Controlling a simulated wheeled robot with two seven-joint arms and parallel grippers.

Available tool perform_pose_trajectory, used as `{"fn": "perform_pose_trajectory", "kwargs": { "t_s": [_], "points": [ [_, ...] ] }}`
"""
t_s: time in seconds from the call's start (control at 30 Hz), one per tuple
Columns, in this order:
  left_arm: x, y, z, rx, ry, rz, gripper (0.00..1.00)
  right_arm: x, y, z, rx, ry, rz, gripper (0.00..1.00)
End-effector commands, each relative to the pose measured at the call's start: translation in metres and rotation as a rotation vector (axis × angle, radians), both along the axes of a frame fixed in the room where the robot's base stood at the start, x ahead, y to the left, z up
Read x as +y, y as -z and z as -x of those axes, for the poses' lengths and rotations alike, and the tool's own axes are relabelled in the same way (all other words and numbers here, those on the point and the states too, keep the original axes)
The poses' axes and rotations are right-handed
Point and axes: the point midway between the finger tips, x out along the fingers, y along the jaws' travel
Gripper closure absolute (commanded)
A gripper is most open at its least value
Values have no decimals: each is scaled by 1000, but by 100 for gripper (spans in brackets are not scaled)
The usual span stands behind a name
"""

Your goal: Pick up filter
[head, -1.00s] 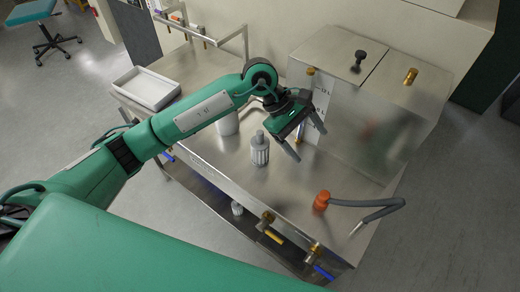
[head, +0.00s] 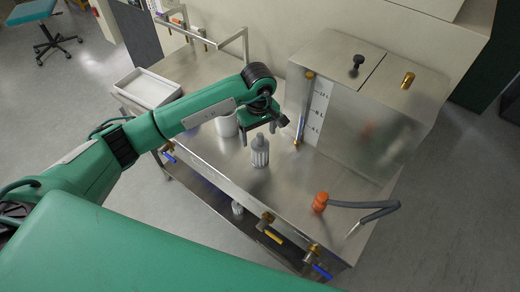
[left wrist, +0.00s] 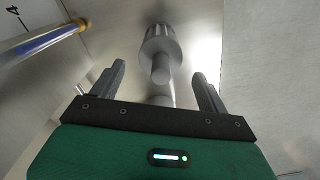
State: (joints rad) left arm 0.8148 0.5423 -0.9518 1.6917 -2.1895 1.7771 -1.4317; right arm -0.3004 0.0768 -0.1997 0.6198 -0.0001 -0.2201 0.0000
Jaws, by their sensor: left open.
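The filter (head: 260,152) is a grey-white ribbed cylinder with a narrower top, standing upright on the steel table. It also shows in the left wrist view (left wrist: 160,50), ahead of the fingers and roughly between their lines. My left gripper (head: 263,130) is open and empty, just above and behind the filter's top in the head view. In the left wrist view its two dark fingers (left wrist: 160,82) are spread apart, and I see no contact with the filter. My right gripper is not in view.
A steel tank (head: 370,120) with a level gauge stands right of the filter. A white cup (head: 224,124) is at the left, partly behind my arm. A white tray (head: 147,88) lies farther left. An orange-ended hose (head: 362,206) lies at the front right.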

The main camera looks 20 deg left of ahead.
Motion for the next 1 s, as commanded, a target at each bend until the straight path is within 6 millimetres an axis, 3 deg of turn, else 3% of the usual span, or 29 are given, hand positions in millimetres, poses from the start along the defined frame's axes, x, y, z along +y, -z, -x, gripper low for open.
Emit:
{"fn": "perform_pose_trajectory", "kwargs": {
  "t_s": [0.17, 0.5, 0.77, 1.0],
  "points": [
    [-2, 10, 2, 3, 0, 2, 23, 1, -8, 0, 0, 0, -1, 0],
    [-6, 50, 5, 1, -2, 3, 23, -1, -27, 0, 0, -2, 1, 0],
    [-6, 54, 5, -2, -1, 3, 23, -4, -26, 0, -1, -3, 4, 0],
    [-6, 54, 5, -2, -1, 3, 66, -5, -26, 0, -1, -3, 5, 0]
  ]
}}
